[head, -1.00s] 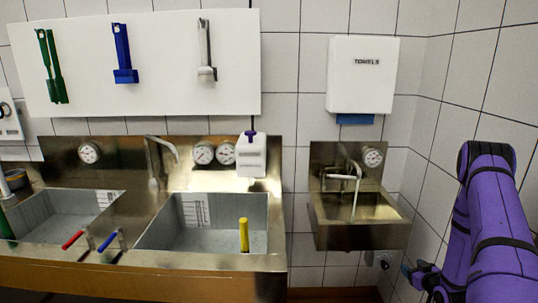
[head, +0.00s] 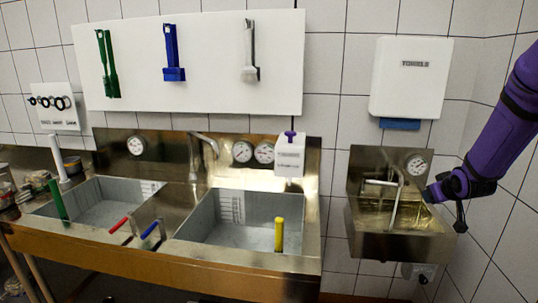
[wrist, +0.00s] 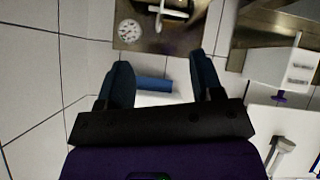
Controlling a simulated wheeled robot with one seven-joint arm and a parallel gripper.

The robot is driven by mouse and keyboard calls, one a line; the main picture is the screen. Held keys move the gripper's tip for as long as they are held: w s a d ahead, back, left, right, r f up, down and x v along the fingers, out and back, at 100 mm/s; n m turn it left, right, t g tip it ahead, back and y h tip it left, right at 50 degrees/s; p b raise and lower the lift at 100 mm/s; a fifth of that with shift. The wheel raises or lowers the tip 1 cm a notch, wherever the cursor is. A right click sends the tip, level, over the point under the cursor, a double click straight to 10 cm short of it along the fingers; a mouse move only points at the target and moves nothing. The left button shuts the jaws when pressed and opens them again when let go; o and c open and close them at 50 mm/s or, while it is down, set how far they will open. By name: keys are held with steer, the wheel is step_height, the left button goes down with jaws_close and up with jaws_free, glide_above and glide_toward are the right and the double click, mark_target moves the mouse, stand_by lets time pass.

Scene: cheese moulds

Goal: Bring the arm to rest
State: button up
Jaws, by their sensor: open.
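My purple arm comes in from the right edge of the head view. My gripper (head: 430,194) is in front of the right side of the small hand sink (head: 400,246). In the wrist view its two dark blue fingers (wrist: 160,72) are spread apart with no object held between them. The blue towel end (wrist: 155,84) and white towel dispenser (wrist: 160,99) show behind the gap, partly hidden by the gripper body. I cannot tell the distance from the gripper to the sink or the wall.
The large double steel sink (head: 190,262) stands left, with red (head: 119,224), blue (head: 150,229) and yellow (head: 279,234) handles. A white dispenser (head: 290,160) with a purple knob hangs above it. Brushes hang on a white board (head: 210,60). The tiled wall closes the right side.

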steer(key=s+a+r+g, duration=0.1)
steer(key=s+a+r, duration=0.5)
steer(key=a+r, duration=0.25)
steer(key=s+a+r+g+y, duration=0.1)
steer(key=s+a+r, duration=0.2)
steer(key=s, duration=0.6)
steer(key=s+a+r+g+y, duration=0.1)
steer(key=s+a+r, duration=0.2)
steer(key=s+a, duration=0.4)
steer(key=s+a+r+g+y, duration=0.1)
steer(key=s+a+r, duration=0.2)
steer(key=s+a, duration=0.3)
steer(key=s, duration=0.5)
steer(key=shift+g, duration=0.3)
